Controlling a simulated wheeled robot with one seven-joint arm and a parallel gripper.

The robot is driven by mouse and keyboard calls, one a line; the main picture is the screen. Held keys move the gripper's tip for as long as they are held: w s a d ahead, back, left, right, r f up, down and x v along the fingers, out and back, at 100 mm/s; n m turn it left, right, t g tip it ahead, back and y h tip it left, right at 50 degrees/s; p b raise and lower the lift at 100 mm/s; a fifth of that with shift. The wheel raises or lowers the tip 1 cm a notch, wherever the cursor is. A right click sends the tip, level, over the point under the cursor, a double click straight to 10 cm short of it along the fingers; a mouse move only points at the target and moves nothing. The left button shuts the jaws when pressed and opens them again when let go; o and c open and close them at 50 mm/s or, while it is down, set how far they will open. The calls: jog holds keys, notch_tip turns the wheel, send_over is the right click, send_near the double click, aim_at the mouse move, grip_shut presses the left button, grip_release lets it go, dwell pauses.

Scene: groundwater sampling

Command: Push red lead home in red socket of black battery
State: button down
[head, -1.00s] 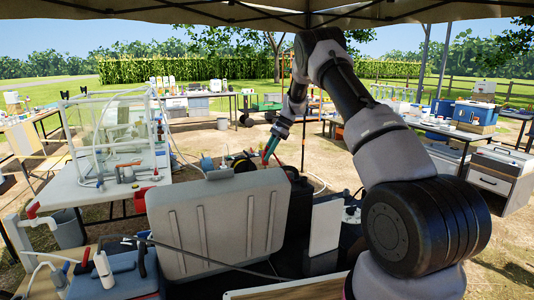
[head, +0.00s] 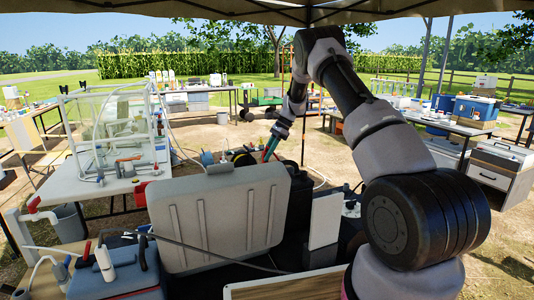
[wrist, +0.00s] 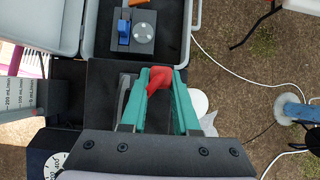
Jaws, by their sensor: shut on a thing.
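My gripper (wrist: 158,80) has teal fingers and is shut on the red lead (wrist: 159,79), whose red end shows between the fingertips in the wrist view. In the head view my gripper (head: 271,148) is small, beyond the raised grey case lid, with a bit of red at its tips. A black surface lies below the fingers in the wrist view; I cannot tell whether it is the black battery. The red socket is not visible, so I cannot tell whether the lead touches it.
An open grey case (wrist: 178,40) holds a dark block with a blue switch (wrist: 124,27) and a round knob. Its raised lid (head: 215,215) stands in front of the gripper in the head view. A blue reel (wrist: 297,112) lies at right.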

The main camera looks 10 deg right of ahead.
jog(key=shift+f, duration=0.15)
jog(key=c, duration=0.6)
grip_release()
jog(key=v, duration=1)
jog(key=shift+d+r, duration=0.25)
jog(key=shift+r, duration=0.1)
